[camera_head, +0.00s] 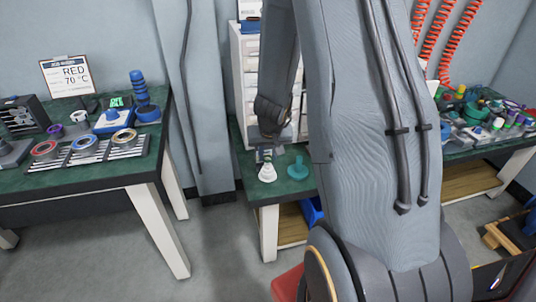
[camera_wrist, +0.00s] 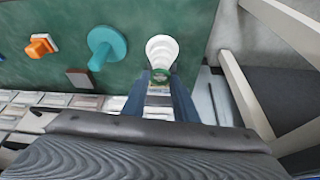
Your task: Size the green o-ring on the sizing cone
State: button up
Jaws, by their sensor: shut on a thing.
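The white stepped sizing cone (camera_head: 267,174) stands on the green bench top, wide end down. It also shows in the wrist view (camera_wrist: 161,46), just ahead of my fingertips. My gripper (camera_wrist: 160,82) is shut on the small green o-ring (camera_wrist: 160,75), which shows between the fingertips at the narrow end of the cone. In the head view my gripper (camera_head: 265,155) hangs right above the cone's top. I cannot tell whether the ring is around the cone's tip or just above it.
A teal round-based stand (camera_head: 298,170) is beside the cone. An orange part (camera_wrist: 40,46) and a dark block (camera_wrist: 78,77) lie farther left in the wrist view. A white drawer cabinet (camera_head: 250,75) rises behind. The left table (camera_head: 90,178) holds coloured rings and a sign reading RED 70 °C.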

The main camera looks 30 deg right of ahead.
jog(key=shift+f+b, duration=0.95)
jog(key=shift+b, duration=0.15)
jog(key=o, duration=1.1)
jog(key=shift+c, duration=0.2)
jog(key=shift+r, duration=0.1)
notch_tip(320, 180, up, 9)
jog(key=p, duration=1.2)
jog(key=shift+p, duration=0.4)
